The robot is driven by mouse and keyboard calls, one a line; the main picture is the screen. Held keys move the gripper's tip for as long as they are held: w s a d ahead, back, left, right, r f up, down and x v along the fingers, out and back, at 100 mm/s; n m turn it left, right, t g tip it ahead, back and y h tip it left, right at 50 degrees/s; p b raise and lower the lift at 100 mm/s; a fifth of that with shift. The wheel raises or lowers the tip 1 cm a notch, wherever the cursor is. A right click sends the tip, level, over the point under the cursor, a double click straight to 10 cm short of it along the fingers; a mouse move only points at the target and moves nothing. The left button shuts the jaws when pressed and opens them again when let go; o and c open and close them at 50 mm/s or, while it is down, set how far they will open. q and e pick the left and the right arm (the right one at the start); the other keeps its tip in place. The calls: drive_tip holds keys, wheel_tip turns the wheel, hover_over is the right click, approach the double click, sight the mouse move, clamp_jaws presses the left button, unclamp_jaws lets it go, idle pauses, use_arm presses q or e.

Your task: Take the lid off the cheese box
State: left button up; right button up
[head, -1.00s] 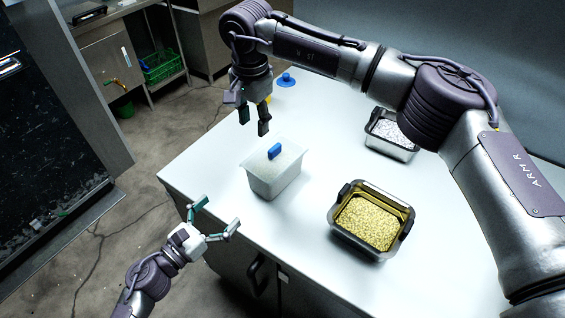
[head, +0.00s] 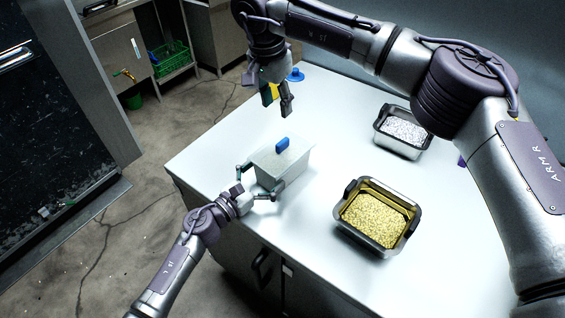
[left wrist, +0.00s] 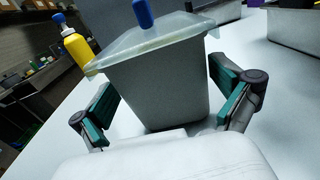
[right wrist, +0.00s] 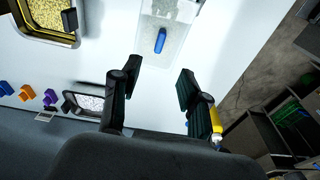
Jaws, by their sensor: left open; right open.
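The cheese box (head: 268,178) is a pale tub standing upright on the white table, with its translucent lid (head: 298,153) on top. The lid has a blue handle (head: 282,144). My left gripper (head: 258,183) is open, with its fingers on either side of the tub's lower body. In the left wrist view the tub (left wrist: 155,85) sits between the two spread fingers; I cannot tell whether they touch it. My right gripper (head: 279,107) is open and empty above and behind the box. In the right wrist view the lid and blue handle (right wrist: 160,40) lie beyond its fingertips.
A dark-rimmed pan of yellow grains (head: 347,196) stands to the right of the box, and a metal pan of white shreds (head: 381,140) stands further back. A yellow bottle with a blue cap (left wrist: 80,50) stands behind the box. The table's front-left edge is close to the box.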

use_arm(q)
drive_tip(key=shift+w+d, duration=0.3)
